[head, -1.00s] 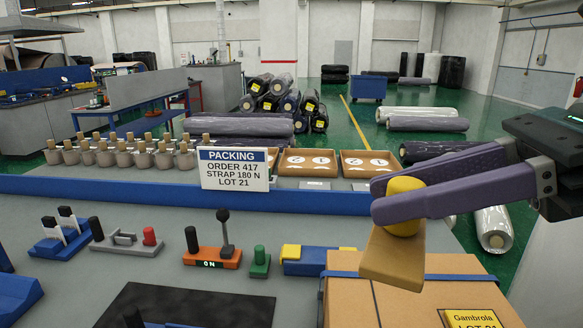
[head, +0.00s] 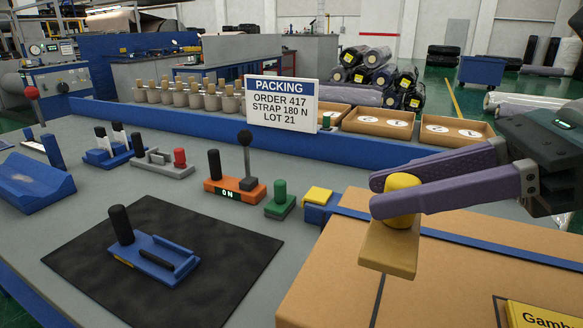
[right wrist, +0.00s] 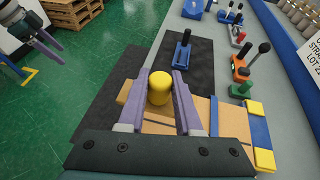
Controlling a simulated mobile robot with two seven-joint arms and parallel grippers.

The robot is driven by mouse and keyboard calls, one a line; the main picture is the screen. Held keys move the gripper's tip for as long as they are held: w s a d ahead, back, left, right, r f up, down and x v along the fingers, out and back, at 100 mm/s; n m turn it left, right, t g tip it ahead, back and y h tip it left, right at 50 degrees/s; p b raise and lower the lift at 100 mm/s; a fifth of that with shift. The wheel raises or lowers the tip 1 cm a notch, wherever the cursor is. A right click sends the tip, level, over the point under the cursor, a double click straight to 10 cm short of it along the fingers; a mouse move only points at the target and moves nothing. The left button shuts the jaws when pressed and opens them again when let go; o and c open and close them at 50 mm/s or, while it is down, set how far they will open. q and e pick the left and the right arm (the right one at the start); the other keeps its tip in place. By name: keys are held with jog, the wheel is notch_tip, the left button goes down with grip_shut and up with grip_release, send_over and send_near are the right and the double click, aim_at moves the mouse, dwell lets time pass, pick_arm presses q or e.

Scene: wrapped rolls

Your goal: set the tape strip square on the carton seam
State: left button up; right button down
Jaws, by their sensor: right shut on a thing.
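My right gripper (head: 398,196) is shut on the yellow knob of the tan tape strip (head: 388,250). The strip hangs below the fingers, over the brown carton (head: 330,270) in the head view; I cannot tell the gap. The dark seam line (head: 378,302) runs toward the front from below the strip, and the strip hides its farther part. In the right wrist view the yellow knob (right wrist: 159,88) sits between the purple fingers, with the strip (right wrist: 125,94) partly hidden behind them. My left gripper (right wrist: 42,48) shows at that view's upper left, its opening unclear.
A blue strap (head: 470,243) crosses the carton behind the strip. A yellow-and-blue block (head: 318,197), a green-knobbed block (head: 280,203) and an orange lever base (head: 234,193) stand left of the carton. A blue handled tool (head: 155,258) lies on a black mat (head: 75,255).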

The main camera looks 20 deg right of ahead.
notch_tip(320, 180, down, 6)
jog(key=b, duration=0.4)
jog(key=shift+b, duration=0.4)
jog(key=shift+f+b, duration=0.6)
jog(key=shift+f+b, duration=0.4)
jog(key=c, duration=0.5)
grip_release()
jog(key=shift+d, duration=0.1)
jog(key=shift+s+d+r, duration=0.2)
jog(key=shift+s+d, duration=0.15)
jog(key=shift+d, duration=0.05)
jog(key=v, duration=0.8)
jog(key=shift+s+d+r+b, duration=0.2)
jog(key=shift+s+d+b, duration=0.05)
jog(key=shift+d+b, duration=0.1)
jog(key=shift+a, duration=0.1)
